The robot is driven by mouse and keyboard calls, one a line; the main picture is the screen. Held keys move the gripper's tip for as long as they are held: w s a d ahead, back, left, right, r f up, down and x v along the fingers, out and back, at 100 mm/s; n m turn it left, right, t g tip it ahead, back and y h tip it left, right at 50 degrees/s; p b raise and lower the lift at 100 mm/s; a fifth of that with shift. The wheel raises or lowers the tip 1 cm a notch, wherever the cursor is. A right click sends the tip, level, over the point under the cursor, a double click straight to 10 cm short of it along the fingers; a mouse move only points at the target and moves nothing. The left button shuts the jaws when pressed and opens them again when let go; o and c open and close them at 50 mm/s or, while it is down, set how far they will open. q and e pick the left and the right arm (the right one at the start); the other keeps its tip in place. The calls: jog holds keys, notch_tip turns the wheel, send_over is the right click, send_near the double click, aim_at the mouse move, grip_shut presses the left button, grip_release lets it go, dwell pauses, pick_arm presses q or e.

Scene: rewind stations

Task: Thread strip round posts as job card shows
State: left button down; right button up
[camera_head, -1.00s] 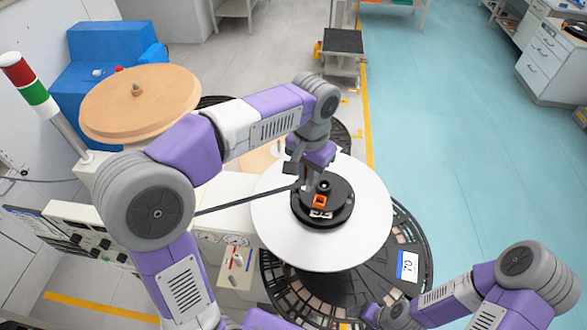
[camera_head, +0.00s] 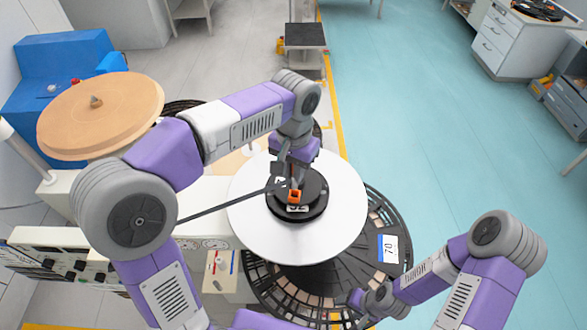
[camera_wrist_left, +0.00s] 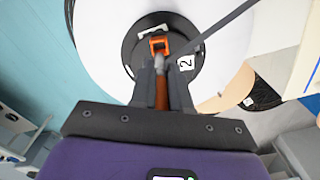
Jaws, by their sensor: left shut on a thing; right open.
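The dark strip (camera_head: 232,203) runs straight from behind my left arm to the black hub (camera_head: 318,190) on a white disc (camera_head: 340,225). My left gripper (camera_head: 288,178) is over the hub. In the left wrist view its fingers (camera_wrist_left: 161,85) are shut on an orange piece (camera_wrist_left: 159,45) at the strip's end; the strip (camera_wrist_left: 215,32) leads off to the upper right. The fingers hide part of this piece. My right gripper (camera_head: 352,299) is low in the head view, beside the dark slotted turntable (camera_head: 385,285); its fingertips are hard to make out. I cannot make out the posts or job card.
A tan round disc (camera_head: 100,115) stands at the left in front of a blue unit (camera_head: 55,70). A cream control panel (camera_head: 80,260) is at lower left. A "70" label (camera_head: 388,249) lies on the turntable.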

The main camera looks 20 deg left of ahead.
pick_arm(q)
jog(key=shift+f, duration=0.3)
pick_arm(e)
jog(key=shift+f, duration=0.2)
pick_arm(q)
jog(key=shift+f+b, duration=1.4)
jog(key=shift+f, duration=0.4)
pick_arm(e)
jog(key=shift+f, duration=1.3)
pick_arm(q)
jog(key=c, duration=1)
grip_release()
pick_arm(e)
jog(key=shift+r+p, duration=0.5)
jog(key=shift+r, duration=0.05)
pick_arm(q)
notch_tip(320, 180, up, 8)
jog(key=shift+f, duration=0.25)
